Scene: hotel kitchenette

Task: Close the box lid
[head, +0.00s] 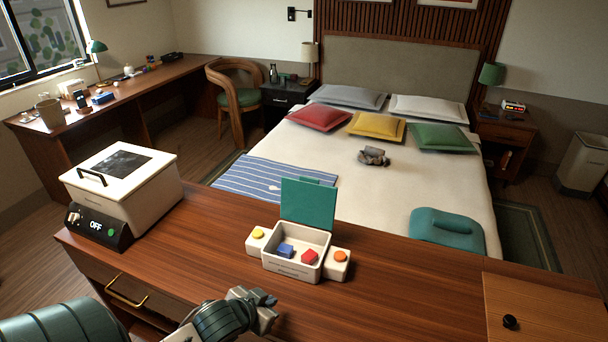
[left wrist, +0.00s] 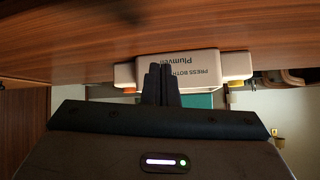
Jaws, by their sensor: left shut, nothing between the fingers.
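The white box (head: 296,252) stands on the wooden counter with its teal lid (head: 308,203) open and upright at the back. A blue block (head: 286,251) and a red block (head: 309,257) lie inside. A white side piece with a yellow button (head: 258,234) is at its left, and one with an orange button (head: 340,256) at its right. My left gripper (head: 265,300) is in front of the box, shut, empty and apart from it. The left wrist view shows the box front (left wrist: 180,68) upside down beyond the shut fingers (left wrist: 163,85). My right gripper is not in view.
A white appliance (head: 148,195) with an "OFF" panel (head: 96,226) stands on the counter at the left. A lighter wooden board (head: 540,310) with a black knob (head: 510,321) is at the right. The counter between box and board is clear. A bed (head: 400,185) is behind.

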